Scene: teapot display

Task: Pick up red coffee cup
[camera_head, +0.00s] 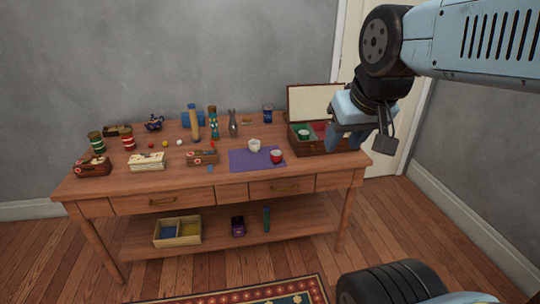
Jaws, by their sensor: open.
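A small red coffee cup (276,157) with a pale inside stands on the purple mat (243,162), near its right edge. A white cup (254,145) stands behind it and to its left on the same mat. My gripper (360,142) hangs from the upper right, to the right of the red cup and apart from it. In the picture it overlaps the right end of the open wooden box. The gripper is open and empty. Its fingertips are partly hidden by its own body.
The open box (305,146) with its raised lid stands right of the mat. Bottles, tins (128,139), small boxes (146,162) and a blue teapot (154,123) fill the table's left and back. The tabletop (234,180) is clear along its front edge. A tray (178,231) sits on the lower shelf.

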